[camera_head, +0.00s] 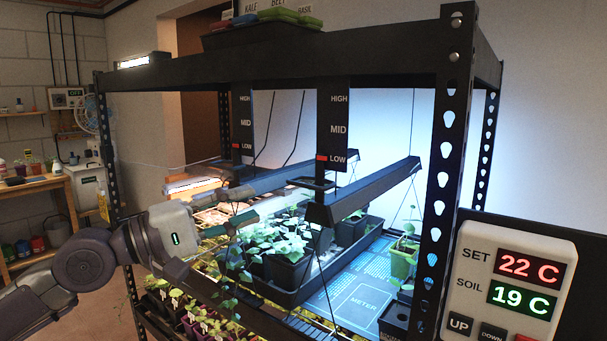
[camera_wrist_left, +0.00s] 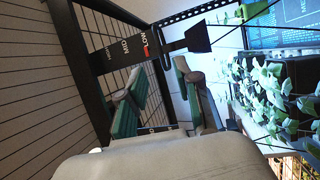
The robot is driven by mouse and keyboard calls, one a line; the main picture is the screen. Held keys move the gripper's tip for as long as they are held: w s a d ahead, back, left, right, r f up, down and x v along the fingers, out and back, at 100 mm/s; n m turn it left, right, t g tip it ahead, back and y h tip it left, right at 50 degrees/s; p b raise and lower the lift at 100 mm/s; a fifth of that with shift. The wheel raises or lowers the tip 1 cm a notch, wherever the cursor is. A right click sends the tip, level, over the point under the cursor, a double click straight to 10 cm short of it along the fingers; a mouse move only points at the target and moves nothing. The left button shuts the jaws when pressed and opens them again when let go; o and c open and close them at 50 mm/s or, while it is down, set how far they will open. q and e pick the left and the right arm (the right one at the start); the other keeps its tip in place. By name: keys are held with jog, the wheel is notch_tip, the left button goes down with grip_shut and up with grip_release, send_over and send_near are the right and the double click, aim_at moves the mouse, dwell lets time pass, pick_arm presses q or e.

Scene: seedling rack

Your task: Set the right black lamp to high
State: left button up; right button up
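The right black lamp (camera_head: 365,190) hangs in the rack as a long dark bar. Its scale plate (camera_head: 333,125) has a red marker (camera_head: 323,158) at LOW, and a dark handle (camera_head: 318,183) sits just below. The left lamp (camera_head: 268,182) has its own scale (camera_head: 242,125), also with red at LOW. My left gripper (camera_head: 238,204) reaches in from the left, in front of the left lamp and left of the right lamp's handle. In the left wrist view its green-padded fingers (camera_wrist_left: 161,75) are apart and empty, with a LOW/MID scale (camera_wrist_left: 125,50) and a lamp end (camera_wrist_left: 195,40) beyond them.
Potted seedlings (camera_head: 285,240) fill a tray below the lamps. The black rack post (camera_head: 447,150) stands right of the right lamp. A controller (camera_head: 510,280) reading SET 22 C and SOIL 19 C is at lower right. Seed boxes (camera_head: 285,15) sit on top.

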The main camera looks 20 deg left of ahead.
aim_at(301, 186)
pick_arm(q)
jog(key=p+x, duration=0.5)
jog(key=x, duration=0.5)
jog(key=shift+a+r, duration=0.1)
jog(key=shift+w+d, duration=0.5)
grip_shut()
